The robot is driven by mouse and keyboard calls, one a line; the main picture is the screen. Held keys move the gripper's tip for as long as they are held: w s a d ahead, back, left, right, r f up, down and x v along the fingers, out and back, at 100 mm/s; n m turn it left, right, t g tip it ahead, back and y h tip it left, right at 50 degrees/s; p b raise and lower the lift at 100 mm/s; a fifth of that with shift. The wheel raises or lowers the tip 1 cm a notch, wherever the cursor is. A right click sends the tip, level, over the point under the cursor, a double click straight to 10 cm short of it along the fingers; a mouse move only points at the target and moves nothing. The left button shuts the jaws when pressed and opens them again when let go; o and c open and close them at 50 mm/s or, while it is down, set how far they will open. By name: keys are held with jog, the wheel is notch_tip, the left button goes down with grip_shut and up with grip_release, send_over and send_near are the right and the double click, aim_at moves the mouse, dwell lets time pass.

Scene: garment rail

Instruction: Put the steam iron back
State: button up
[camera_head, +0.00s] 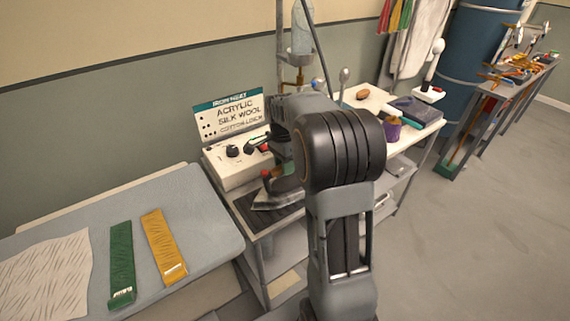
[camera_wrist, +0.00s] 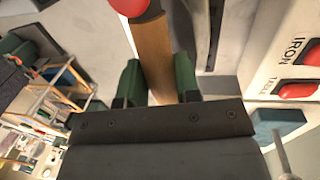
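The steam iron (camera_head: 268,201) shows in the head view at the dark ribbed rest (camera_head: 276,219) on the trolley, its grey body low and a red knob at the handle's end. I cannot tell whether it touches the rest. In the wrist view its brown wooden handle (camera_wrist: 153,52) with the red knob runs between the green fingers of my gripper (camera_wrist: 158,82). The fingers press on both sides of the handle. In the head view my arm hides most of the gripper and part of the iron.
A white control box (camera_head: 235,163) with dark knobs stands behind the rest, under a fabric-heat sign (camera_head: 228,115). Its red switches (camera_wrist: 300,90) show close by in the wrist view. A padded board (camera_head: 196,213) with green and yellow strips lies left. Trolley items sit right; floor (camera_head: 480,240) is clear.

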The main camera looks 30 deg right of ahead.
aim_at(283, 178)
jog(key=o, duration=0.4)
jog(key=shift+o, duration=0.2)
jog(key=shift+r, duration=0.15)
notch_tip(283, 178, up, 11)
jog(key=w, duration=0.2)
jog(key=s+a+f+n+t, duration=0.3)
jog(key=s+a+n, duration=0.2)
jog(key=s+n, duration=0.3)
jog(key=s+a+f+n+t, duration=0.2)
jog(key=s+a+n, duration=0.4)
jog(key=s+n, duration=0.3)
jog(key=shift+s+f+t+p, duration=0.3)
jog(key=shift+s+f+t, duration=0.1)
jog(key=shift+s+f, duration=0.35)
